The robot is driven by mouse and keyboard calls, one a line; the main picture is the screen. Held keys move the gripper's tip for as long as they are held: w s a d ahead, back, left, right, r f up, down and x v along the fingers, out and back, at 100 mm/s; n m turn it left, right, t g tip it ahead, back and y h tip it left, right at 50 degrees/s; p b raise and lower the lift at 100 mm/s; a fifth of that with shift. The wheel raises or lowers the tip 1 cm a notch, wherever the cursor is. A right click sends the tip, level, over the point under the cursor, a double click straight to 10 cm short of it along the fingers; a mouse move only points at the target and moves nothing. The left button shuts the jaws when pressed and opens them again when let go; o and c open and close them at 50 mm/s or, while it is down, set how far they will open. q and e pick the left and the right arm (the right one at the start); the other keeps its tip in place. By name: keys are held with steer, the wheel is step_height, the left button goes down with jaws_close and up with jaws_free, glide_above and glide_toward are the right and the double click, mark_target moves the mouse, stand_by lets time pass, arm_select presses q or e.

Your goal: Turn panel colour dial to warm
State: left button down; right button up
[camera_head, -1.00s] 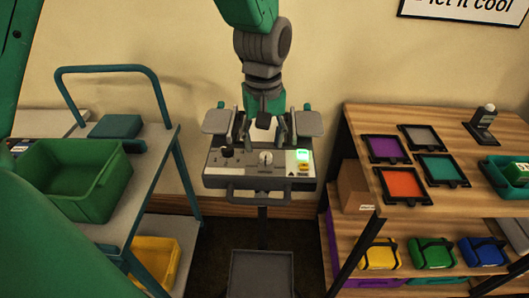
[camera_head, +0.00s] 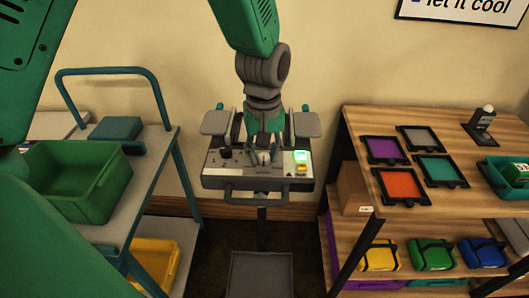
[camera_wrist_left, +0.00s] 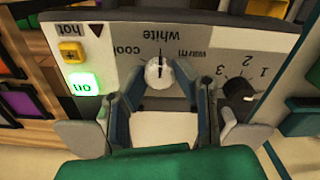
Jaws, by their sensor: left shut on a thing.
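The control panel (camera_head: 245,170) stands upright on a post by the wall, and fills much of the left wrist view, upside down (camera_wrist_left: 205,20). Its pale round colour dial (camera_wrist_left: 160,73) has the words cool, white and warm around it. The dial's dark pointer line lies toward "white". My left gripper (camera_head: 263,157) reaches down to the panel from above. In the left wrist view its two fingers (camera_wrist_left: 160,82) are shut on the dial, one on each side. In the head view the fingers mostly cover the dial. My right gripper is not seen.
A black numbered knob (camera_wrist_left: 238,91) sits beside the dial. On the other side are a lit green "on" button (camera_wrist_left: 84,85) and a yellow button (camera_wrist_left: 71,51). A cart with a green bin (camera_head: 90,180) stands left, a wooden shelf (camera_head: 450,125) right.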

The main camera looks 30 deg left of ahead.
arm_select(q)
steer(key=shift+r+m+p, duration=0.15)
steer(key=shift+m+p, duration=0.65)
steer(key=shift+p, duration=0.25)
steer(key=m+p, duration=0.6)
steer(key=m, duration=0.1)
steer(key=shift+d+m+p, duration=0.1)
steer(key=shift+m+p, duration=0.7)
steer(key=shift+m, duration=0.7)
steer(key=c, duration=1.3)
jaws_free()
